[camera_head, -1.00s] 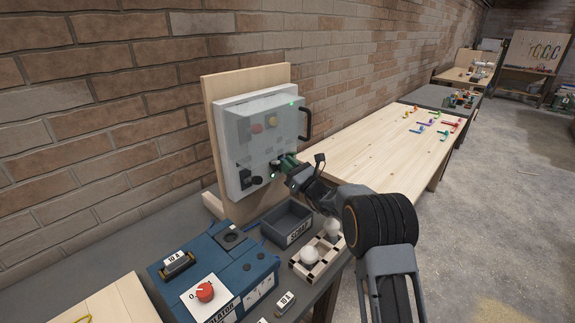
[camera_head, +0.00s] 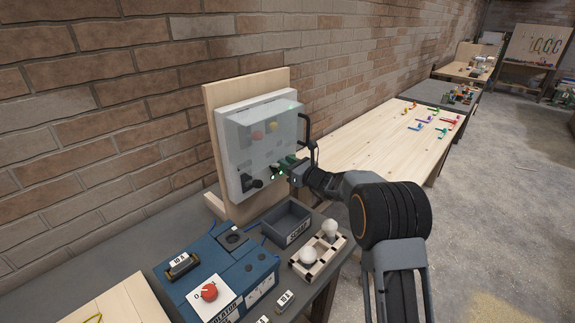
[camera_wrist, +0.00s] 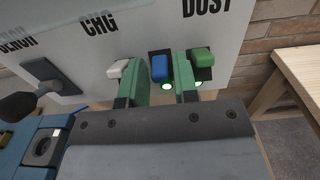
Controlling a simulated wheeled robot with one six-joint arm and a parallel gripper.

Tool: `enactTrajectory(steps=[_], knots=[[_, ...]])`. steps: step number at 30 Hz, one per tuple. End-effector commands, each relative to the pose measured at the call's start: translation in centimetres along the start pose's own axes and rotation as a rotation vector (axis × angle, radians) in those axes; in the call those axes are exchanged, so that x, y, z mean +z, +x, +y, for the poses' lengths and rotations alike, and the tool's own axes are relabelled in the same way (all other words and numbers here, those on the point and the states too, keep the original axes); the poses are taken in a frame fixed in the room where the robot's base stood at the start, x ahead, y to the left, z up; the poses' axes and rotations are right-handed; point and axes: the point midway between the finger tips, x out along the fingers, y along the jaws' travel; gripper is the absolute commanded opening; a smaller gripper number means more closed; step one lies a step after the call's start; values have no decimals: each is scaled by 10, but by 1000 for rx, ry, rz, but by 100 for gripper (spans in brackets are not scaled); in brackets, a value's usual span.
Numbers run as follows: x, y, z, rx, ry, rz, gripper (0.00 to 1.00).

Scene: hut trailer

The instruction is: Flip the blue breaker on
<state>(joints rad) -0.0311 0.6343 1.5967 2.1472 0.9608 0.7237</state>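The blue breaker (camera_wrist: 159,67) is a small upright lever on the white panel, below and between the CHG and DUST labels. A lit green lamp (camera_wrist: 167,86) shows just under it. My gripper (camera_wrist: 158,78) has its two green fingers apart, one on each side of the blue lever; whether either touches it I cannot tell. A white breaker (camera_wrist: 117,68) lies left of the left finger and a green breaker (camera_wrist: 202,57) right of the right finger, with another lit green lamp near it. In the head view my gripper (camera_head: 288,164) is at the lower right of the electrical box (camera_head: 235,150).
A black rotary handle (camera_wrist: 18,106) sticks out left of the breakers. Below the box are a grey scrap bin (camera_head: 287,219), a rack with bulbs (camera_head: 318,263) and a blue isolator unit (camera_head: 217,275). A wooden table (camera_head: 375,143) extends to the right.

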Motion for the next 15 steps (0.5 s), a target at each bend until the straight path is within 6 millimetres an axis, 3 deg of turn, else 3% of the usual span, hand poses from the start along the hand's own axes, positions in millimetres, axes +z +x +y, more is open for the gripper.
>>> enactTrajectory(steps=[7,15], knots=[[-1,-13,-1,-2,-1,0,28],[-2,-67,-1,-4,-1,-1,28]])
